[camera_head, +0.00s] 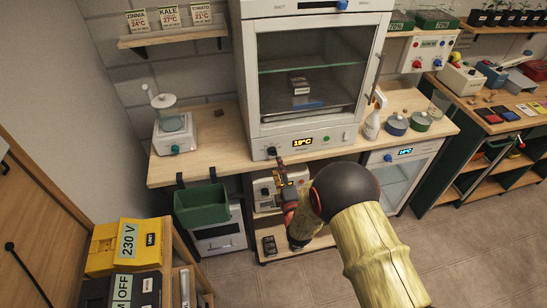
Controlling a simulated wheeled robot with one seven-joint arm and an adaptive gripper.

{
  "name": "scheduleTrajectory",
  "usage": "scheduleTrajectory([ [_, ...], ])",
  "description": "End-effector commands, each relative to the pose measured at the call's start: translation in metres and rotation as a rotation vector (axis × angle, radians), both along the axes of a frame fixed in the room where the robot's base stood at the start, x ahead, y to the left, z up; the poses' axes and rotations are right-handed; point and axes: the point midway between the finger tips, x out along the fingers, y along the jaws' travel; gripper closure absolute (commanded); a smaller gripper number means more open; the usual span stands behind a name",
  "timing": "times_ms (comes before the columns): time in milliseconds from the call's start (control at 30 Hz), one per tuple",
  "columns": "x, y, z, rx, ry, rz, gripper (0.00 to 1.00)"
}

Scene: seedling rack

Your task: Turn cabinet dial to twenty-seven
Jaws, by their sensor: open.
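The white cabinet (250,75) with a glass door stands on the wooden bench. Its dial (271,152), small and dark, is at the left of the lower front panel. The cabinet display (302,141) beside it reads about 19°C in yellow. My gripper (279,163) is open, just below and right of the dial, with its tips close to the panel. I cannot tell whether the tips touch the dial. My arm comes in from the lower right.
Cards on the wall shelf (175,40) read Zinnia 24°C, Kale 27°C and Tomato 21°C. A spray bottle (372,122) and round tins (396,124) stand right of the cabinet. A white appliance (176,142) stands left. A green bin (201,205) hangs below the bench edge.

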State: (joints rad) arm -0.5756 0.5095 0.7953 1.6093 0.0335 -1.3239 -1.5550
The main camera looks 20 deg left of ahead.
Motion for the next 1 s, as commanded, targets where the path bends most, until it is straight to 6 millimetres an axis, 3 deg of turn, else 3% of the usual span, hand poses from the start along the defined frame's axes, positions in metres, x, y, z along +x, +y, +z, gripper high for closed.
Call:
scheduleTrajectory([
  [167, 0.002, 0.009, -0.006, -0.011, -0.034, 0.008, 0.54],
  [600, 0.054, 0.04, -0.006, -0.009, -0.03, 0.008, 0.54],
  [1000, 0.061, 0.044, -0.006, -0.011, -0.029, 0.007, 0.54],
])
